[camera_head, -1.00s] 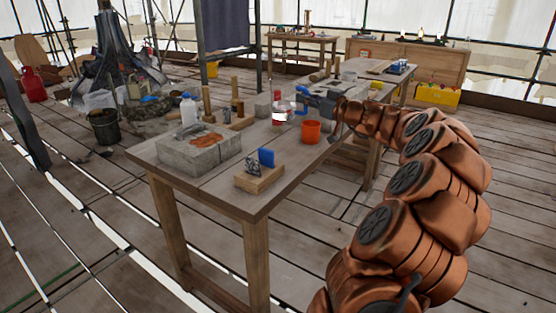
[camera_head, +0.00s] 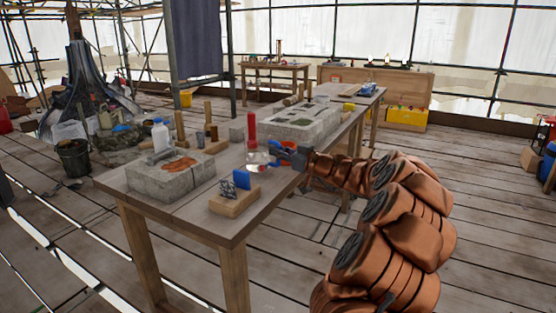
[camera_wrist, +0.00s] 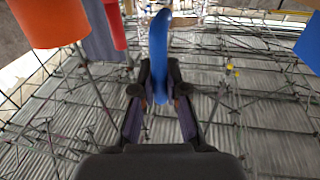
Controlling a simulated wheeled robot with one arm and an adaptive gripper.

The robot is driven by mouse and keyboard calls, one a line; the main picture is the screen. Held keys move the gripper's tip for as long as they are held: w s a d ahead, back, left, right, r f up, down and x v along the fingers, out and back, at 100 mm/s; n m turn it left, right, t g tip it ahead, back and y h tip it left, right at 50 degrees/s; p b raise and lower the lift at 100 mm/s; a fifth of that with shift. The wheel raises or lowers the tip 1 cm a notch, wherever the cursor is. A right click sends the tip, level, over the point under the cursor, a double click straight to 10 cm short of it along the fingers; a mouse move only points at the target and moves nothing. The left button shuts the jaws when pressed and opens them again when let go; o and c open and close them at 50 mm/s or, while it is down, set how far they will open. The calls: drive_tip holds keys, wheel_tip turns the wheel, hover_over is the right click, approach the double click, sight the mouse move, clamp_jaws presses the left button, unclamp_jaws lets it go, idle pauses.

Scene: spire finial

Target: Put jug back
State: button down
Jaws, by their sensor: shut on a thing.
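The jug (camera_head: 257,160) is a small clear vessel with a blue handle. In the head view it shows over the near workbench, just left of my gripper (camera_head: 284,152). In the wrist view the blue handle (camera_wrist: 158,45) stands between the dark fingers of my gripper (camera_wrist: 160,88), which is shut on it. The jug's body is hardly seen in the wrist view. I cannot tell whether its base touches the bench.
On the near workbench (camera_head: 225,228) stand a stone block (camera_head: 150,182), a wooden block with a blue card (camera_head: 234,203) and a red-topped bottle (camera_head: 251,125). A longer grey block (camera_head: 300,122) lies behind. An orange bucket (camera_wrist: 45,20) shows in the wrist view.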

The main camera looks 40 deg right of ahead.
drive_tip(key=shift+f, duration=1.05)
drive_tip(key=shift+f, duration=0.1)
drive_tip(key=c, duration=1.2)
unclamp_jaws()
drive_tip(key=s+d, duration=0.1)
drive_tip(key=s, duration=1.1)
